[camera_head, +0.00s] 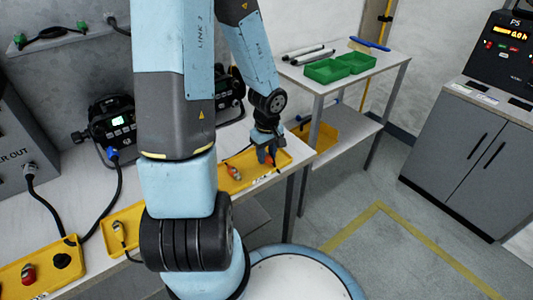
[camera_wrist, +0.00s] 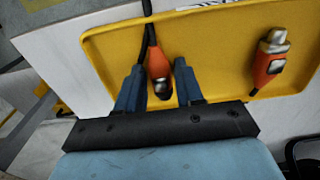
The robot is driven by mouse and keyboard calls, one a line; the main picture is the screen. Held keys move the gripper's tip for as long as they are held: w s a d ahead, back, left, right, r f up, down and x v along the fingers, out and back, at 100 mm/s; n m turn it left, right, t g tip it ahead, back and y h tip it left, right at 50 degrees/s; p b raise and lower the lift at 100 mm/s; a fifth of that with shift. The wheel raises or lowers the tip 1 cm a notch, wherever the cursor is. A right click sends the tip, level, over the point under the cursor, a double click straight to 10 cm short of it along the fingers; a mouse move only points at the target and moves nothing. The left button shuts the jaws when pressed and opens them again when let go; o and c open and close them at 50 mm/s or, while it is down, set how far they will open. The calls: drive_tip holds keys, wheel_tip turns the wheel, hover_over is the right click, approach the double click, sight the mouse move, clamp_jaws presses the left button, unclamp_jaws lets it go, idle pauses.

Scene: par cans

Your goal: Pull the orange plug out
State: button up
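In the wrist view an orange plug (camera_wrist: 157,63) with a dark tip and a black cable lies on a yellow tray (camera_wrist: 210,60). My gripper (camera_wrist: 160,82) is open, its two blue fingers on either side of this plug's tip, with gaps visible; contact cannot be told. A second orange plug (camera_wrist: 267,65) with a metallic end lies to the right on the same tray. In the head view my gripper (camera_head: 268,157) points down over the tray (camera_head: 248,180). One orange plug (camera_head: 234,173) shows left of it; the one at the fingers is mostly hidden.
A par can (camera_head: 112,128) with a lit display and a blue plug (camera_head: 113,155) stands on the bench at left. A yellow plate (camera_head: 45,262) with a red connector is nearer. A side table with green bins (camera_head: 327,71) stands right of my arm. The floor at right is clear.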

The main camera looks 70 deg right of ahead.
sight(267, 155)
drive_tip(key=shift+o, duration=1.4)
wheel_tip(267, 155, up, 14)
drive_tip(key=shift+s+f, duration=0.15)
